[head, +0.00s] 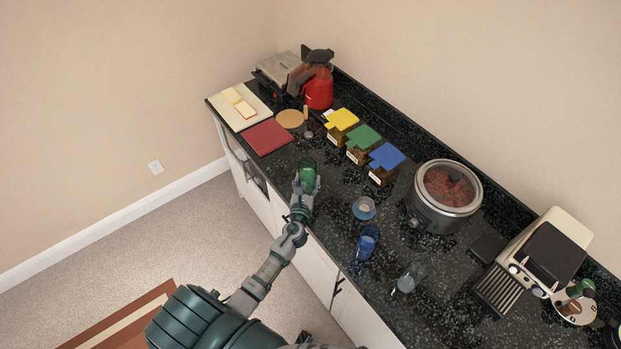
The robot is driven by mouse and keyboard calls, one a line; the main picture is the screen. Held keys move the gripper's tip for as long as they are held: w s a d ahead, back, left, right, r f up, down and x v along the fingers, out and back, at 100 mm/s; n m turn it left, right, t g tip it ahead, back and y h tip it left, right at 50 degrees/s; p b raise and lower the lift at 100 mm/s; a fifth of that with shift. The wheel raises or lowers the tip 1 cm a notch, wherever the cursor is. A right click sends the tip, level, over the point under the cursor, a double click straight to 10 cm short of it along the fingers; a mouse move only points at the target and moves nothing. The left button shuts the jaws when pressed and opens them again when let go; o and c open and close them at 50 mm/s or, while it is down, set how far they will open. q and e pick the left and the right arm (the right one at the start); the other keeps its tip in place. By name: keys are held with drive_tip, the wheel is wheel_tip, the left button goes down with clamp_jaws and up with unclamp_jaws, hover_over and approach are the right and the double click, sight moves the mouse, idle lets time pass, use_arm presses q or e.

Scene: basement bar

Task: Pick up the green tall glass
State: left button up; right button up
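The green tall glass (307,173) is near the front edge of the dark counter, left of the middle. My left gripper (307,183) reaches in from the front, with its fingers on either side of the glass. The fingers and the gripper body hide the lower part of the glass. I cannot tell whether the fingers press on it, or whether its base rests on the counter. My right gripper is not in view.
A blue glass (367,241), a clear glass (409,278) and a small blue-rimmed dish (364,208) stand to the right. Yellow, green and blue-lidded boxes (362,139) are behind. A slow cooker (444,195) and a red board (267,137) flank the area.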

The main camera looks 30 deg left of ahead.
use_arm(q)
drive_tip(key=s+r, duration=0.1)
drive_tip(key=s, duration=1.3)
drive_tip(key=shift+a+r+b, duration=0.25)
drive_tip(key=shift+b, duration=0.15)
